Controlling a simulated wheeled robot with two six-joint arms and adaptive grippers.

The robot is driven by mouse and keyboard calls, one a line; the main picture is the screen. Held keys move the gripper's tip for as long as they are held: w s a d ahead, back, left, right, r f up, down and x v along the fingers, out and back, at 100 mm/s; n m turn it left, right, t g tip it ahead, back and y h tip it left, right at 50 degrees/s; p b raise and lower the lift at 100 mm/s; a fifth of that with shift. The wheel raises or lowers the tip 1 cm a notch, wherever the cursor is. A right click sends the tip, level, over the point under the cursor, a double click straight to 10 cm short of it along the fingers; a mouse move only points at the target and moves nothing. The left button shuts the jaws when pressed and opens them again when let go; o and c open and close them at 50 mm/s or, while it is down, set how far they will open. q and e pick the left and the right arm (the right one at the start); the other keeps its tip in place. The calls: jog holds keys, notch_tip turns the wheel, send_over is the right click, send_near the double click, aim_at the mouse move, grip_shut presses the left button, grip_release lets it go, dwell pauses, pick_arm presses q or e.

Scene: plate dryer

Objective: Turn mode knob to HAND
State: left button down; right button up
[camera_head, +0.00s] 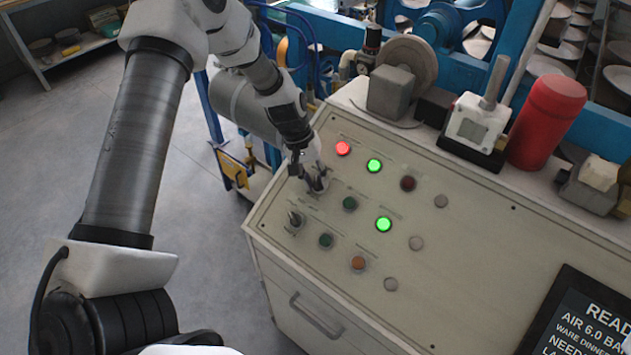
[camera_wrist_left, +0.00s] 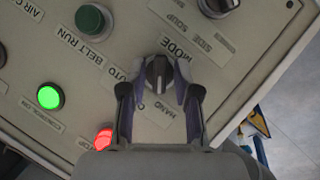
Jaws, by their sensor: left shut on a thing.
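The mode knob (camera_wrist_left: 158,76) is a dark selector knob on the beige control panel (camera_head: 470,260). In the wrist view it sits between the fingertips of my left gripper (camera_wrist_left: 160,72), which is closed on it from both sides. The word MODE shows above it and the HAND label (camera_wrist_left: 162,106) below it. The knob's grip lies nearly upright in that picture, one end towards HAND; its pointer mark is too small to be sure of. In the head view my left gripper (camera_head: 314,178) covers most of the knob. My right gripper is not in view.
A second selector knob (camera_head: 294,220) lies nearer the panel's front. Lit red (camera_head: 343,148) and green (camera_head: 374,165) lamps and several other buttons are close by. A red cylinder (camera_head: 547,120), a gauge box (camera_head: 477,122) and a dark display (camera_head: 585,318) stand further right.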

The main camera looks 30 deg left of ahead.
pick_arm(q)
jog(key=shift+a+n+t+h+b, duration=0.1)
jog(key=shift+n+t+h+b, duration=0.25)
jog(key=shift+n, duration=0.45)
jog(key=c, duration=1.2)
grip_release()
jog(key=shift+w, duration=0.1)
jog(key=shift+o, duration=0.2)
jog(key=shift+f, duration=0.1)
jog(key=v, duration=1.2)
jog(key=shift+w, duration=0.15)
